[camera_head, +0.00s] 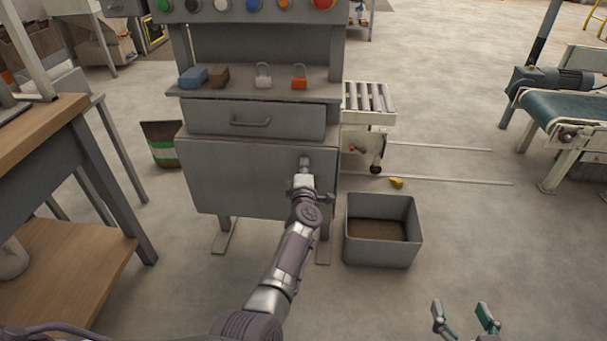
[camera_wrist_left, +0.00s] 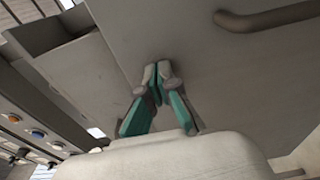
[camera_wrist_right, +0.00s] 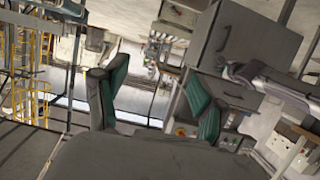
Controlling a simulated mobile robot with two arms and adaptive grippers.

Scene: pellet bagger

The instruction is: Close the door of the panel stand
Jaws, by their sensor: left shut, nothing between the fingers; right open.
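The grey panel stand (camera_head: 260,82) stands ahead in the head view. Its flat lower door panel (camera_head: 235,180) sits below a drawer-like front with a bar handle (camera_head: 249,121). Whether the door is ajar is hard to tell. My left arm reaches its upper right part, and the wrist hides the fingers there. In the left wrist view my left gripper (camera_wrist_left: 160,75) is shut and empty, its tips at or very near a grey panel (camera_wrist_left: 190,45); contact is unclear. A bar handle (camera_wrist_left: 265,17) shows there too. My right gripper (camera_head: 465,312) is open and empty, low at the right.
A grey bin (camera_head: 382,255) with brown contents stands right of the stand. A wooden-topped bench (camera_head: 45,130) is at the left, a sack (camera_head: 160,145) behind it. Padlocks (camera_head: 299,77) lie on the stand's shelf. A conveyor (camera_head: 570,108) is far right.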

